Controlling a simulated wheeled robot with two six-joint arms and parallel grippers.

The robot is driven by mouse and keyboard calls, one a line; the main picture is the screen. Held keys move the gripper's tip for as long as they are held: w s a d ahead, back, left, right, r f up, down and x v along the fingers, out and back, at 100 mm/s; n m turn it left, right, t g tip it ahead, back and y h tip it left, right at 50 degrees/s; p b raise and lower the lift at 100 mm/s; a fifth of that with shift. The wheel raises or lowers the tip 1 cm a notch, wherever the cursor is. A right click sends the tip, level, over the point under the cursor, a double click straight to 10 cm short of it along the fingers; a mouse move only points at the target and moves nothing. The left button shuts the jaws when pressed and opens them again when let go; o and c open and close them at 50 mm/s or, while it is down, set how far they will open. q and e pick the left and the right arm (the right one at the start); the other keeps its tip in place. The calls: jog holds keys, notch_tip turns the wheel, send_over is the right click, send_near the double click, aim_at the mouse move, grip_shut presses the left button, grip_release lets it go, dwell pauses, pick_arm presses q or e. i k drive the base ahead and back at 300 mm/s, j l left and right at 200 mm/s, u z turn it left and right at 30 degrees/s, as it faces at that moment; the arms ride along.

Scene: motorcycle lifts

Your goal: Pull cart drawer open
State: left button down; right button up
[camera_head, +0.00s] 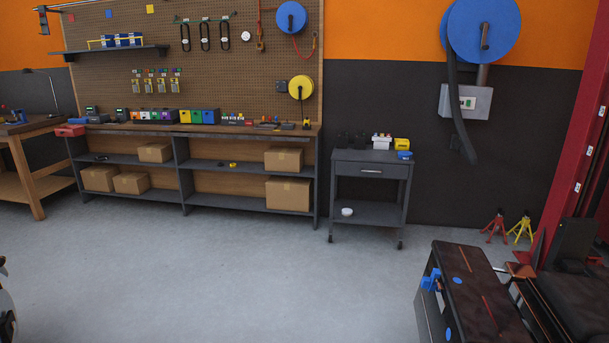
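A dark grey wheeled cart (340,207) stands against the dark wall, right of the workbench. Its drawer (371,171) is under the top and looks shut, its front flush with the cart body. A pale bar handle (371,171) runs across the middle of the drawer front. Neither of my grippers is clearly in view, and nothing touches the cart. A sliver of a white and black part shows at the lower left edge; I cannot tell what it is.
A long workbench (215,130) is to the left. A dark cabinet (480,295) stands front right. The grey floor (240,280) before the cart is clear.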

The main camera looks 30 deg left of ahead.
aim_at(343, 166)
jog(key=u, duration=0.6)
jog(key=i+j+u, duration=0.1)
jog(key=i+u, duration=0.3)
jog(key=i, duration=1.95)
